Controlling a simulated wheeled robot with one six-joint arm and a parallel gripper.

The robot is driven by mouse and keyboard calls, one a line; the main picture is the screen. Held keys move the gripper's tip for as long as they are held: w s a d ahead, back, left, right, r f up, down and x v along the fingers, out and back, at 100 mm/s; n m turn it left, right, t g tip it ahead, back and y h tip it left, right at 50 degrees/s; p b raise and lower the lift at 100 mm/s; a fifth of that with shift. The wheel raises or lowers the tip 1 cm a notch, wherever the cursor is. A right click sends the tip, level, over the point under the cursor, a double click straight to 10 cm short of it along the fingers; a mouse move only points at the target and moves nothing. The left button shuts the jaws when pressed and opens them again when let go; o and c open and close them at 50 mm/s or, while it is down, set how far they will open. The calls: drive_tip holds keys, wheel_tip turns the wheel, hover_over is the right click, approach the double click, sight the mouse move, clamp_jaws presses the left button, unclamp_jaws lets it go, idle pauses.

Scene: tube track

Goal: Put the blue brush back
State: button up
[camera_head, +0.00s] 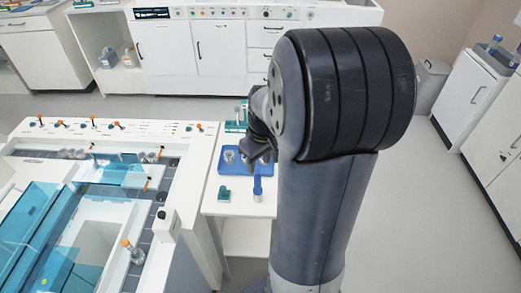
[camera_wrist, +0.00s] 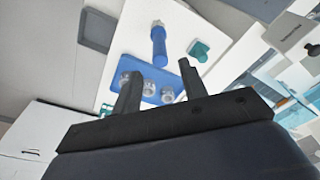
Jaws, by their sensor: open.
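The blue brush (camera_head: 257,186) is on the white side table (camera_head: 236,210), near its front right corner, with a pale end towards the front. In the wrist view the brush (camera_wrist: 158,45) shows beyond the fingertips; I cannot tell whether it stands or lies. My gripper (camera_head: 260,148) is open and empty above the table, behind the brush and over the blue tray (camera_head: 240,171). In the wrist view its two fingers (camera_wrist: 159,74) are apart with the tray between and beyond them. My arm hides part of the tray and table.
The blue tray holds several clear glass pieces (camera_wrist: 150,88). A small teal block (camera_head: 224,195) sits left of the brush. A large white workstation (camera_head: 170,225) with clear blue panels and orange-topped items adjoins on the left. White cabinets stand behind; open floor (camera_head: 430,230) lies right.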

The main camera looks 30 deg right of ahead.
drive_tip(key=shift+s+r, duration=0.15)
drive_tip(key=shift+r, duration=1)
drive_tip(key=shift+s+r, duration=0.15)
drive_tip(key=shift+r, duration=1)
drive_tip(key=shift+c, duration=0.5)
